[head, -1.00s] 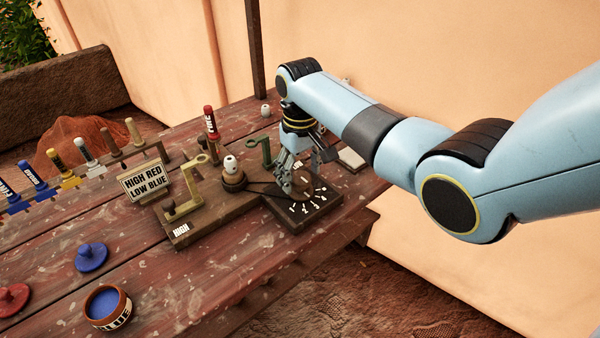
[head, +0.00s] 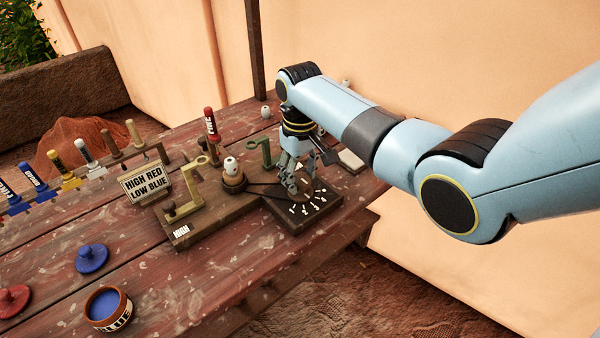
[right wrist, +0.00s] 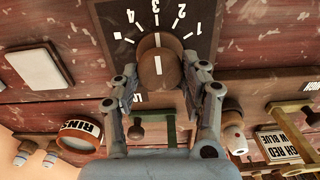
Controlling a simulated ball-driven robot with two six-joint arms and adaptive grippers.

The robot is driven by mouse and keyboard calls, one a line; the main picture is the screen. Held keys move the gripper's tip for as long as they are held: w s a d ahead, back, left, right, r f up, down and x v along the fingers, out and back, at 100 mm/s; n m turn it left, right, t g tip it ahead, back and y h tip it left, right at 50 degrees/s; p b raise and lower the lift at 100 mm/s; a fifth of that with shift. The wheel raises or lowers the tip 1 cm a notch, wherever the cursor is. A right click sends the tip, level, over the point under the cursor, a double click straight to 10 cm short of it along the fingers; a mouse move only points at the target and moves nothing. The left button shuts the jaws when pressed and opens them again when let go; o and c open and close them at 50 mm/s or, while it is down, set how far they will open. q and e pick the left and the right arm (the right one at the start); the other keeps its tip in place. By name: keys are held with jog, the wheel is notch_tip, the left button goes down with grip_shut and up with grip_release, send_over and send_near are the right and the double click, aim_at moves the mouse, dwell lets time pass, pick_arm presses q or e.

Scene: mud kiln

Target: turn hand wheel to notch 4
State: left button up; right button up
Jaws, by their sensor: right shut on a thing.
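The hand wheel is a round wooden knob (right wrist: 160,72) with a white line on top. In the right wrist view its line points at the tick by the 3 on the dark dial plate (right wrist: 205,10); 4 is one tick to the left. My right gripper (head: 297,186) is over the wheel in the head view, its fingers hiding part of it. In the right wrist view its fingers (right wrist: 163,85) are at both sides of the knob, shut on it. My left gripper is not in view.
A sign (head: 145,182) reads HIGH RED LOW BLUE. The table's front middle is clear.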

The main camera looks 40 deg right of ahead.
jog(key=shift+r+n+p, duration=0.1)
jog(key=shift+n+p, duration=0.85)
jog(key=shift+n, duration=0.15)
jog(key=shift+n+p, duration=0.8)
jog(key=shift+n, duration=0.8)
jog(key=o, duration=1.2)
